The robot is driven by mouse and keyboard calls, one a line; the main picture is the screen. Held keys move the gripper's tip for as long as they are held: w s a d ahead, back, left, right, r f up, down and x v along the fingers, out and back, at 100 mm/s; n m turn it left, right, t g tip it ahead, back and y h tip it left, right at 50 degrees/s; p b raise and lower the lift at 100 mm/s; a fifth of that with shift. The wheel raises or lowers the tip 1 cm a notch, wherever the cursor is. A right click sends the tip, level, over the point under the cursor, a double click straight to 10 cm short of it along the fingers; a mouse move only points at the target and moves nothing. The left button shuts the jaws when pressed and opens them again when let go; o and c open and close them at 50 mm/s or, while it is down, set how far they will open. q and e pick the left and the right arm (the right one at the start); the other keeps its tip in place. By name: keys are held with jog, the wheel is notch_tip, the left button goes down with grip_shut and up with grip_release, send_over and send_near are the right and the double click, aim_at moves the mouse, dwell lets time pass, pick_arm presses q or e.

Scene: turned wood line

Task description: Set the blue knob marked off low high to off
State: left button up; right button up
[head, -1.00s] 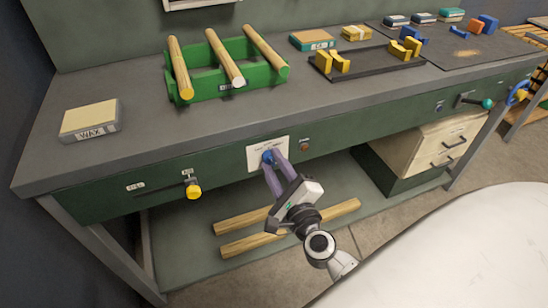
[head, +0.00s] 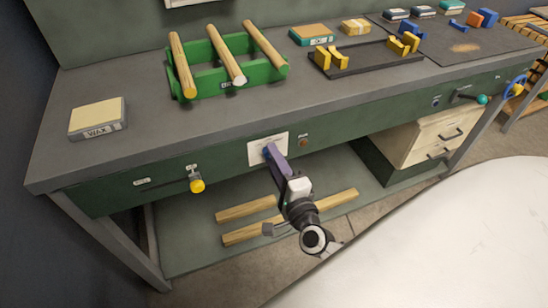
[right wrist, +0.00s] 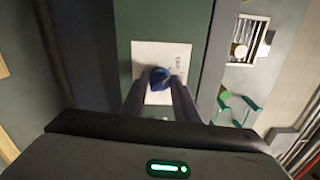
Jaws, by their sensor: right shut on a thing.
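The blue knob (right wrist: 159,78) sits on a white marked plate (head: 262,148) on the green front panel of the bench. In the head view my right gripper (head: 271,152) reaches up to the plate and mostly covers the knob. In the right wrist view the two fingers lie on either side of the knob, shut on it. The plate's lettering is too small to read, so I cannot tell the setting. My left gripper is not in view.
A yellow-knobbed lever (head: 197,185) stands left on the same panel, and a brown button (head: 303,143) right of the plate. On the bench top are a wax block (head: 98,118) and a green rack (head: 222,72) with wooden rods. Wooden bars (head: 290,215) lie on the shelf below.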

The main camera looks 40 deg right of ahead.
jog(key=o, duration=1.1)
jog(key=shift+c, duration=0.2)
jog(key=shift+s, duration=0.1)
jog(key=v, duration=1)
jog(key=shift+b, duration=0.4)
jog(key=shift+a, duration=0.1)
